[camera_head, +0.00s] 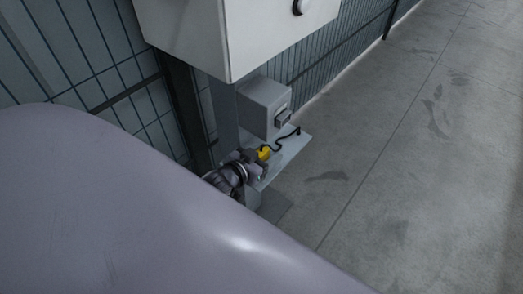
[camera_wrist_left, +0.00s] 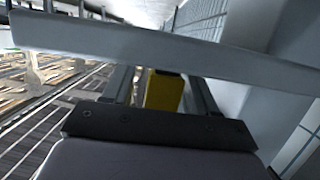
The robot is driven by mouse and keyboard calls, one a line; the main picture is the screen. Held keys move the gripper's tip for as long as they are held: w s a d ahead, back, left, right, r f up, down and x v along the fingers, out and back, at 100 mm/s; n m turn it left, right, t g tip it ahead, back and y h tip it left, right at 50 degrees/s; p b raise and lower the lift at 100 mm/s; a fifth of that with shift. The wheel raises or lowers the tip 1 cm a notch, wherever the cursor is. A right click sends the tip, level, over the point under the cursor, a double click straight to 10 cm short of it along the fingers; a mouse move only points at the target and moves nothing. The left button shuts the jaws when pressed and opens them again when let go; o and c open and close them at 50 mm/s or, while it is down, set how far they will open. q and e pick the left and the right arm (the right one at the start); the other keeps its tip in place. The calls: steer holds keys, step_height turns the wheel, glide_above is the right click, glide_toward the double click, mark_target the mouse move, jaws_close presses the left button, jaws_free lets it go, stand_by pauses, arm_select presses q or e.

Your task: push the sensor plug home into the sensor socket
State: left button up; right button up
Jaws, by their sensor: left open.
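The yellow sensor plug (camera_head: 264,153) is at the near end of a small grey shelf (camera_head: 289,154), with a black cable (camera_head: 285,141) running from it along the shelf. The sensor socket (camera_head: 283,117) is a dark fitting on the face of a grey box above the shelf. My left gripper (camera_head: 257,165) is at the plug, partly hidden by my arm. In the left wrist view the gripper (camera_wrist_left: 163,82) is open, with the yellow plug (camera_wrist_left: 163,91) between its fingers. The shelf's edge hides the far part of the plug there. My right gripper is not in view.
A large white cabinet (camera_head: 235,35) hangs above the socket box (camera_head: 262,104). A dark mesh fence (camera_head: 75,55) runs behind. The concrete floor (camera_head: 420,150) to the right is clear. My own arm fills the lower left of the head view.

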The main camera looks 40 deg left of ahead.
arm_select(q)
jaws_close()
steer(key=shift+r, duration=0.1)
